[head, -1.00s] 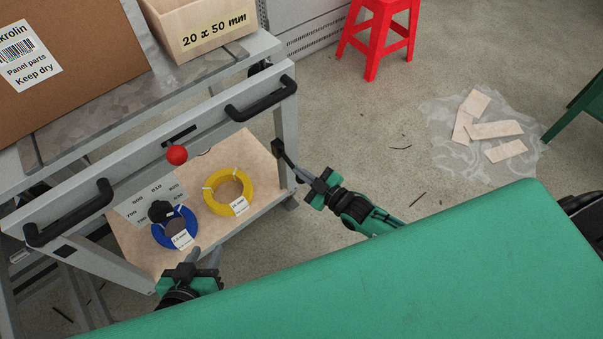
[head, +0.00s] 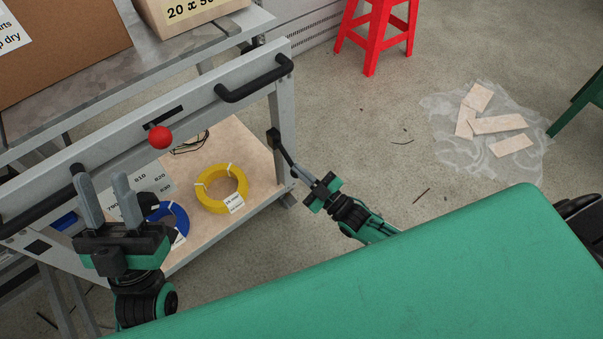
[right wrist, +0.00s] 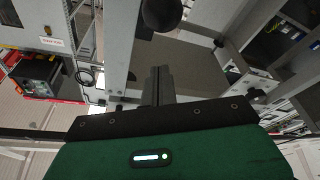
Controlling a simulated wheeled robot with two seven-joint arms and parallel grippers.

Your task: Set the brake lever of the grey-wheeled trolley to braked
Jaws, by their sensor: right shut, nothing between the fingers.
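A trolley (head: 235,75) with a grey frame fills the left of the head view; its wheels are not clearly visible. A red ball knob (head: 160,137) sits just below a dark slot (head: 165,114) in its front beam. My left gripper (head: 105,190) is in front of the beam, to the left of and below the knob. Its two grey fingers point up, apart, with nothing between them. My right gripper (head: 288,160) is near the trolley's right post, well away from the knob. Its fingers (right wrist: 157,85) are shut and empty in the right wrist view, below a dark round knob (right wrist: 160,14).
Black handles (head: 255,82) stick out from the beam on both sides. The lower shelf holds a yellow coil (head: 221,189) and a blue coil (head: 180,222). A carton (head: 60,50) and a box (head: 185,12) stand on top. A red stool (head: 378,30) and floor litter (head: 490,125) are at the right.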

